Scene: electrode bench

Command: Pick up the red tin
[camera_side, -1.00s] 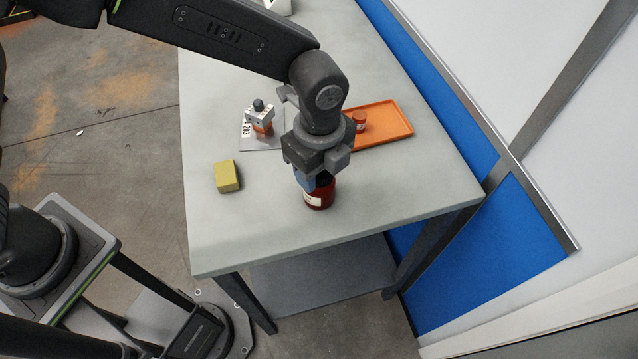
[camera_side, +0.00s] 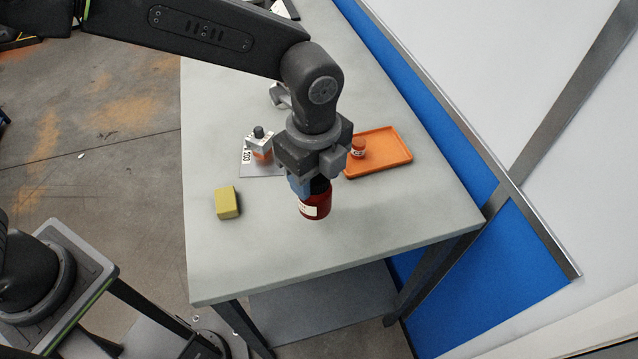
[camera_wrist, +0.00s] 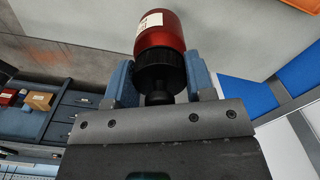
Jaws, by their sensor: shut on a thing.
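The red tin (camera_side: 316,206) has a dark lid and a white label and hangs below my gripper (camera_side: 312,184) in the side view. My gripper is shut on the tin near its dark lid. In the wrist view the red tin (camera_wrist: 166,34) shows lid towards the camera, with the blue fingers of my gripper (camera_wrist: 160,82) on both sides of the black lid. The tin appears to be off the table (camera_side: 260,250), tilted slightly.
A yellow block (camera_side: 227,203) lies to the left. An orange tray (camera_side: 385,153) holds a small orange jar (camera_side: 358,147) at the right. The front of the table is clear.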

